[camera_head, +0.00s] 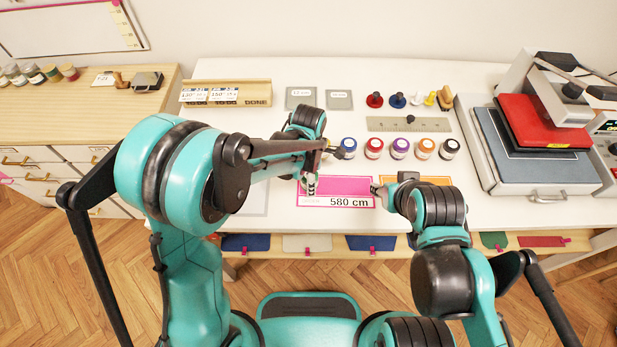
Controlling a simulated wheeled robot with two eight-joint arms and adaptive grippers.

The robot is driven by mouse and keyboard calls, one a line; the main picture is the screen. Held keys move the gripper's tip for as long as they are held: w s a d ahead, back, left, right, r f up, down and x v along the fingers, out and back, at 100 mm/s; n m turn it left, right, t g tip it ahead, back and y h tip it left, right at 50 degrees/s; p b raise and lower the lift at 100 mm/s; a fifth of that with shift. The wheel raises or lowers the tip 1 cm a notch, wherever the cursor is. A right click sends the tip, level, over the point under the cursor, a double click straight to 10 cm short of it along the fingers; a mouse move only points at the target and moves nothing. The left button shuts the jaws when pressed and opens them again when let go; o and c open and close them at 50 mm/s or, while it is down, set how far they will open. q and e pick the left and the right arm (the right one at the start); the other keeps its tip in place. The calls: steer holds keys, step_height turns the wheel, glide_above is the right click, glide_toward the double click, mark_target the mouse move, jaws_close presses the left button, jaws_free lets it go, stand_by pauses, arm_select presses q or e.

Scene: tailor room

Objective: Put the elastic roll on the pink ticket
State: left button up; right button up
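The pink ticket (345,187) lies flat on the white table, with a white strip reading "580 cm" along its front edge. Several small round rolls with coloured centres, blue (349,147), red (374,147), purple (400,148), orange (425,148) and dark blue (449,148), stand in a row behind it. I cannot tell which is the elastic roll. My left gripper (335,152) is beside the blue-centred roll; its fingers are too small to read. My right gripper (378,190) is at the ticket's right edge, fingers pointing left; its opening is unclear.
An orange ticket (432,182) lies right of the pink one, partly behind my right arm. A metal ruler (408,124) lies behind the rolls. A heat press (545,140) fills the table's right side. A wooden tray (225,93) stands at the back left.

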arm_select(q)
steer(key=shift+r+p, duration=0.3)
steer(key=shift+r, duration=0.25)
step_height(320, 180, up, 11)
steer(key=p, duration=0.3)
steer(key=s+a+r+m+t, duration=0.3)
steer(key=s+a+m, duration=0.3)
steer(key=a+m, duration=0.2)
steer(key=s+a+r+m+t, duration=0.4)
steer(key=s+a+m, duration=0.2)
steer(key=a+m, duration=0.3)
steer(key=m, duration=0.2)
steer(key=shift+a+m, duration=0.25)
steer(key=shift+m, duration=0.15)
